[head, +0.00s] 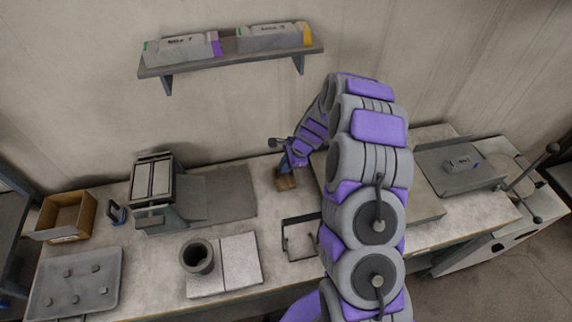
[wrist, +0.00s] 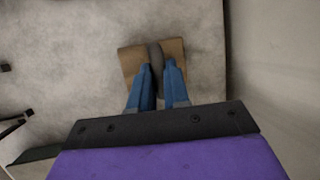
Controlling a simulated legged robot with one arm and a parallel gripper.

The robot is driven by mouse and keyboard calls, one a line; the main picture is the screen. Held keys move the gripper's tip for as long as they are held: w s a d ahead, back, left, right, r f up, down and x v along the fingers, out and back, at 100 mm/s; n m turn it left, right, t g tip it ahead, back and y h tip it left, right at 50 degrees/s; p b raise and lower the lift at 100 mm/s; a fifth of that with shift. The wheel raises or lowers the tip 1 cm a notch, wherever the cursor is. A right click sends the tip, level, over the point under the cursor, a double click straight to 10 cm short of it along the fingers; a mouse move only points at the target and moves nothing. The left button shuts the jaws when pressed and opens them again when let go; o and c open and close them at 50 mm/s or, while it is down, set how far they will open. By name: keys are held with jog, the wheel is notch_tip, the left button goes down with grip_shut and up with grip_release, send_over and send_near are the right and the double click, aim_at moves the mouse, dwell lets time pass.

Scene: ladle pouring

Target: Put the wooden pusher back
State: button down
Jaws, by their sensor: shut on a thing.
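The wooden pusher (wrist: 133,66) is a brown block with a dark grey rounded piece at its middle. In the wrist view it sits between the tips of my gripper (wrist: 158,84), whose blue fingers are closed on the dark middle piece. In the head view the pusher (head: 287,183) shows as a small brown block below my gripper (head: 288,166), at the back of the workbench (head: 270,215) near the wall. I cannot tell whether its underside touches the bench. My arm hides part of the bench to the right.
A grey press-like device (head: 152,190) stands left of centre. A dark cup (head: 198,257) stands on a pale tile (head: 240,262). A cardboard box (head: 66,215) and a grey tray with several small lumps (head: 75,283) are at left. A wall shelf (head: 232,58) holds boxes. A grey plate (head: 460,166) lies at right.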

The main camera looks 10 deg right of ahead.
jog(key=c, duration=1.1)
grip_release()
jog(key=shift+a+f, duration=0.1)
jog(key=shift+a, duration=0.4)
jog(key=shift+d, duration=0.3)
jog(key=shift+d+r, duration=0.15)
jog(key=shift+r, duration=0.2)
jog(key=s+r+n+p, duration=0.15)
jog(key=s+r, duration=0.25)
jog(key=r, duration=0.4)
jog(key=s+r+n, duration=0.2)
jog(key=s+r, duration=0.2)
jog(key=r, duration=0.4)
jog(key=s+a+r+n+g+h, duration=0.1)
jog(key=s+a+r+n, duration=0.15)
jog(key=s, duration=0.35)
jog(key=s+a+r+n+g, duration=0.1)
jog(key=s+r+n, duration=0.2)
jog(key=s+r, duration=0.15)
jog(key=s+d+r+n+g+h, duration=0.1)
jog(key=s+n, duration=0.3)
jog(key=s, duration=0.8)
jog(key=s+d+r+n+g+h, duration=0.1)
jog(key=s+r+n+h, duration=0.1)
jog(key=s, duration=1)
jog(key=r+n, duration=0.1)
jog(key=n, duration=0.1)
jog(key=shift+s+d+n, duration=0.15)
jog(key=shift+s+n, duration=0.1)
jog(key=shift+n, duration=0.05)
